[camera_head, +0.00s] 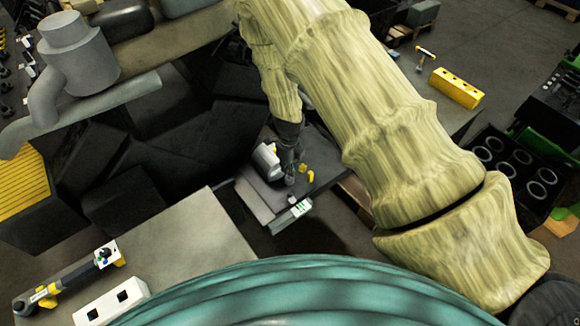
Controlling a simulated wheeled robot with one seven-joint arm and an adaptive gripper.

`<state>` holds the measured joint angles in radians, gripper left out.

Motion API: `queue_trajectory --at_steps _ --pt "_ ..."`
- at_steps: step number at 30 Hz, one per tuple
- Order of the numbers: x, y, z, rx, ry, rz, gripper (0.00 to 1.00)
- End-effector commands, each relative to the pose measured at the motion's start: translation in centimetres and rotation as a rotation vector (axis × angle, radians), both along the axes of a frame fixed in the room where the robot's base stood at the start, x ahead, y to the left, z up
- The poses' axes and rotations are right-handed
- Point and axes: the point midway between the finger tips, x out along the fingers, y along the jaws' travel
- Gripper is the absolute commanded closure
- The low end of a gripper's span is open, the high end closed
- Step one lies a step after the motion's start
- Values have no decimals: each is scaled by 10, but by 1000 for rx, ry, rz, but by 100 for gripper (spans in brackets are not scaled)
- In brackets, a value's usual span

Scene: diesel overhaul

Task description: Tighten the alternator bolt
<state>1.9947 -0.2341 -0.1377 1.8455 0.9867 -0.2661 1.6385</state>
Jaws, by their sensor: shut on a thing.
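My gripper (289,168) is small and dark at the end of my sleeved arm, near the middle of the view. It is shut on a tool with yellow parts (305,172), seen from above; its outline is partly hidden by the gripper. A light grey rounded part (268,161) sits just left of the gripper; I cannot tell if it belongs to the tool. A pale box with small green marks (291,215) is below the gripper, by the edge of a small grey platform (258,200). I cannot make out the alternator or its bolt for certain.
Grey pipes and a cylinder (78,50) of a large machine are at upper left. A bench (190,235) at lower left bears a black and yellow tool (70,278) and a white block (112,303). A yellow block (457,88) and a hammer (425,56) lie at upper right.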

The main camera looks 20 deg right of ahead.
Motion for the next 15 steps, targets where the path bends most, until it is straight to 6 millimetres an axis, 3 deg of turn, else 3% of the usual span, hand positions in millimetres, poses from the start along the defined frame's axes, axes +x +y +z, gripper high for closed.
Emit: queue_trajectory --at_steps 5,15 --pt "-8 2 0 1 0 -1 100" --pt "-45 13 0 1 0 -2 100"
